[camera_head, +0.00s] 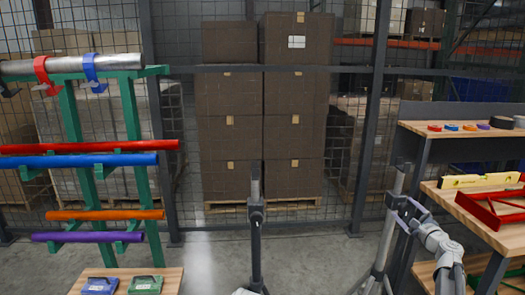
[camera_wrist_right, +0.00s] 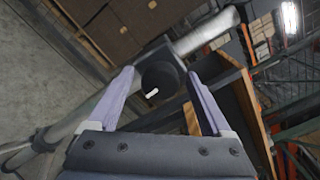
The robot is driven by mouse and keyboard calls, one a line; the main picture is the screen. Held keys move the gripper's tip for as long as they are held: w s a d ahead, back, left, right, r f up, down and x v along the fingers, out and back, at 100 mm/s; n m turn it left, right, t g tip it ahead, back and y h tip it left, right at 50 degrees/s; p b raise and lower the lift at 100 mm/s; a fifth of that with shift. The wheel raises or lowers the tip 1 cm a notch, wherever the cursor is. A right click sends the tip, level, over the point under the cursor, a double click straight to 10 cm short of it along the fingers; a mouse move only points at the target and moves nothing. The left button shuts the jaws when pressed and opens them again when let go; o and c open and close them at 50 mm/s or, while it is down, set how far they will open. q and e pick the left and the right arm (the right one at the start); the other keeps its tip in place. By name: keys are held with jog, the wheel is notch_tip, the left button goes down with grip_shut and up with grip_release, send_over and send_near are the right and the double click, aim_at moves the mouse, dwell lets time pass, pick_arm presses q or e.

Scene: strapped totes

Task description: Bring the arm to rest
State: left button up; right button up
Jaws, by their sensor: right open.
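My right gripper (camera_head: 405,207) is at the right of the head view, at the end of my pale arm. It is beside a slanted light-grey pole (camera_head: 389,222) of a stand. In the right wrist view the purple fingers of the gripper (camera_wrist_right: 160,90) are spread apart. A dark round knob or collar (camera_wrist_right: 160,78) of the stand shows between the fingertips, with the pale pole behind it. I cannot tell if the fingers touch it. The gripper holds nothing I can see. My left gripper is not in view.
A dark upright post (camera_head: 256,235) stands in the middle. A green rack (camera_head: 130,110) with coloured tubes is at left, above a wooden board (camera_head: 170,280). A wooden workbench (camera_head: 480,215) with a red tray (camera_head: 490,210) stands close to my right arm. Mesh fencing and stacked boxes (camera_head: 265,115) are behind.

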jog(key=n, duration=1.3)
dwell(0.5)
